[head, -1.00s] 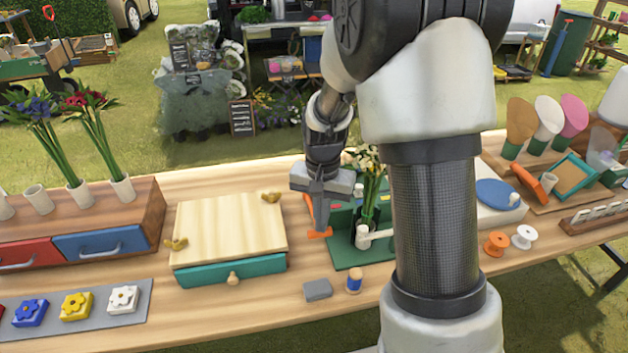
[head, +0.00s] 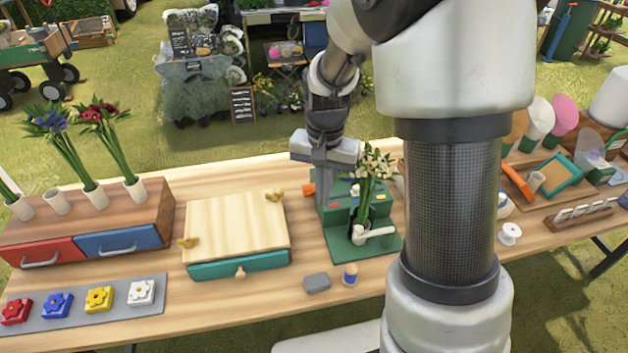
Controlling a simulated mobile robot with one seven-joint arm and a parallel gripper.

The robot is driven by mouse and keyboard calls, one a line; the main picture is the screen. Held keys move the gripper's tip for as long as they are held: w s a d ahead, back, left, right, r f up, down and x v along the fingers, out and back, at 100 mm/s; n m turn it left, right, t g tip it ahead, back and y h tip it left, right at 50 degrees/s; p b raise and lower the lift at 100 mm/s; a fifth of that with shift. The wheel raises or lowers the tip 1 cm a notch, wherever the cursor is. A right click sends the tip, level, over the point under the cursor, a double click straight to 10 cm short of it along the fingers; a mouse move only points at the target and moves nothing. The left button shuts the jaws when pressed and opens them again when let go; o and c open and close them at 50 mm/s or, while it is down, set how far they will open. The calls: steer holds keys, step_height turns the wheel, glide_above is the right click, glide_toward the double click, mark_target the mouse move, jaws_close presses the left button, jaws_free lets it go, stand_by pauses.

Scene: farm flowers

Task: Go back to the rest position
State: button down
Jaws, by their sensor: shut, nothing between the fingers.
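My gripper (head: 322,195) points down in the head view, its fingers together and empty. It is at the left part of the green stand (head: 340,214), in front of it in the picture. I cannot tell whether it touches the stand. White flowers (head: 374,165) stand upright in the green stand, beside a white lever-like part (head: 372,235). Part of an orange piece (head: 309,190) shows just left of the fingers. My arm hides part of the table to the right of the stand.
A wooden press with a teal drawer (head: 238,262) stands left of the stand. A grey block (head: 316,284) and a blue spool (head: 350,274) lie in front. Flower tiles (head: 98,298) and a two-drawer box (head: 118,241) are at left. A white spool (head: 510,233) is at right.

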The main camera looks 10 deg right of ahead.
steer(key=shift+s+r, duration=0.1)
steer(key=shift+r, duration=0.45)
steer(key=s+r+n+t+p, duration=0.1)
steer(key=s+r+n+t, duration=0.4)
steer(key=s+r, duration=1.2)
steer(key=shift+r+n+t+p, duration=0.35)
steer(key=shift+r+n, duration=0.15)
steer(key=shift+r, duration=0.9)
